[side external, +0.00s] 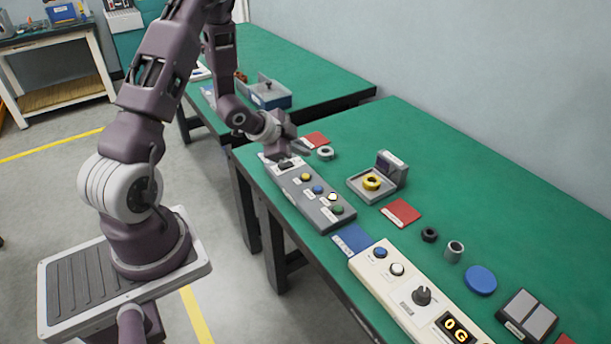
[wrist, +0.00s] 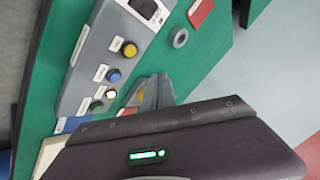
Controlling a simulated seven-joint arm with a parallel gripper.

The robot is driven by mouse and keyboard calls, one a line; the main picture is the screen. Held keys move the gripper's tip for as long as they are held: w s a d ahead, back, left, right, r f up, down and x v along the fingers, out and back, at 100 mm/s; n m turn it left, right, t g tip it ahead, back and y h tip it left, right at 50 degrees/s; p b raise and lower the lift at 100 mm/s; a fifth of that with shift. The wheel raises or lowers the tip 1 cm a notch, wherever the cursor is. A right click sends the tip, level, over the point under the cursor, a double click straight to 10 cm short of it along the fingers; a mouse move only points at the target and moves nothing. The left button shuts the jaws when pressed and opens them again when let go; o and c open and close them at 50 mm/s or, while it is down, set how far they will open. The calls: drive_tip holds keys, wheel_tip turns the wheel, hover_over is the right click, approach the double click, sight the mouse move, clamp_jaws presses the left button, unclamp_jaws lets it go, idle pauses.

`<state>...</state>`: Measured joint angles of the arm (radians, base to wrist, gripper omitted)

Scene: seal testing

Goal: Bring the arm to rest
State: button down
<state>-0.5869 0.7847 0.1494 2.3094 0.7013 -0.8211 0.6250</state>
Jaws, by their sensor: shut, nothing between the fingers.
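My gripper (side external: 300,149) is in the side view, above the far end of the grey control panel (side external: 325,220), near a red pad and a grey ring. Its fingers are closed together and empty. The panel has yellow, blue, white and green buttons; the white one looks lit. My gripper looks apart from the panel, though its exact height is hard to tell.
A grey ring (side external: 325,153) and a red pad (side external: 316,140) lie close to my gripper. A grey fixture holding a yellow ring (side external: 372,182) stands right of the panel. A cream panel (side external: 415,290) with a knob and display lies in front. The table's left edge is near the panel.

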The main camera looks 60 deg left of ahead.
drive_tip(key=s+d+r+n+g+y, duration=0.1)
drive_tip(key=s+d+r+n, duration=0.15)
drive_tip(key=r, duration=0.55)
drive_tip(key=s+d+r+n+y, duration=0.1)
drive_tip(key=d+r, duration=0.2)
drive_tip(key=r, duration=0.5)
drive_tip(key=s+d+r+n+g+h, duration=0.1)
drive_tip(key=s+d+r+n, duration=0.1)
drive_tip(key=s+d, duration=0.5)
drive_tip(key=s+d+r+n+g+h, duration=0.1)
drive_tip(key=s+d+r, duration=0.4)
drive_tip(key=s, duration=0.9)
drive_tip(key=d+n+h, duration=0.1)
drive_tip(key=d, duration=0.2)
drive_tip(key=shift+s+d+g, duration=0.15)
drive_tip(key=shift+g, duration=0.15)
